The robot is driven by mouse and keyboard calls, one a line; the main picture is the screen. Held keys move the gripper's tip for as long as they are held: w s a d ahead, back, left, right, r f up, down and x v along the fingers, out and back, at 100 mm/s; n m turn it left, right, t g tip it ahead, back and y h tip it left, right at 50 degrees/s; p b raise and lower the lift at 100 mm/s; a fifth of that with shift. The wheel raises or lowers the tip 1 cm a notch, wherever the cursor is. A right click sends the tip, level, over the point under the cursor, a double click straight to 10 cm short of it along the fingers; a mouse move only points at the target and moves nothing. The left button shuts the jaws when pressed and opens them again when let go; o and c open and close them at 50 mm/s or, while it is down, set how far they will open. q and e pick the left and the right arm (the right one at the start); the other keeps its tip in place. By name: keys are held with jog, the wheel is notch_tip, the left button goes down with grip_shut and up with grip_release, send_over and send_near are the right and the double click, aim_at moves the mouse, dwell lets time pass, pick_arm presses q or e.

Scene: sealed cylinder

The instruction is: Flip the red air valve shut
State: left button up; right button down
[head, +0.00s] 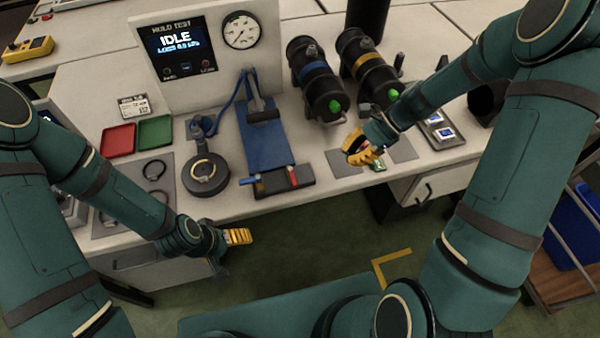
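The red air valve (293,176) is a small red piece at the front right corner of the blue fixture (264,142) on the bench. Its exact lever position is too small to read. My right gripper (362,150), with yellow fingers, is above the bench to the right of the red valve and apart from it. Its fingers are seen at an angle, so its opening is unclear. My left gripper (238,236) is in front of the bench edge, lower and left of the valve. Its yellow fingers overlap in view.
A round black base with a ring (206,174) stands left of the fixture. Two black cylinders with green tips (318,80) (368,68) lie behind and right. Red (118,140) and green (155,132) trays sit left. A panel reading IDLE (180,45) and a gauge (241,30) stand behind.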

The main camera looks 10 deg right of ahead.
aim_at(293, 177)
jog(key=shift+w+r, duration=0.1)
jog(key=shift+r, duration=0.2)
jog(key=b+x, duration=0.2)
jog(key=x, duration=0.7)
jog(key=shift+a+f, duration=0.1)
jog(key=shift+f, duration=0.05)
jog(key=a, duration=0.2)
jog(key=a+b, duration=0.1)
jog(key=shift+a+f, duration=0.2)
jog(key=shift+f, duration=0.05)
jog(key=shift+a, duration=0.55)
jog(key=shift+a, duration=0.15)
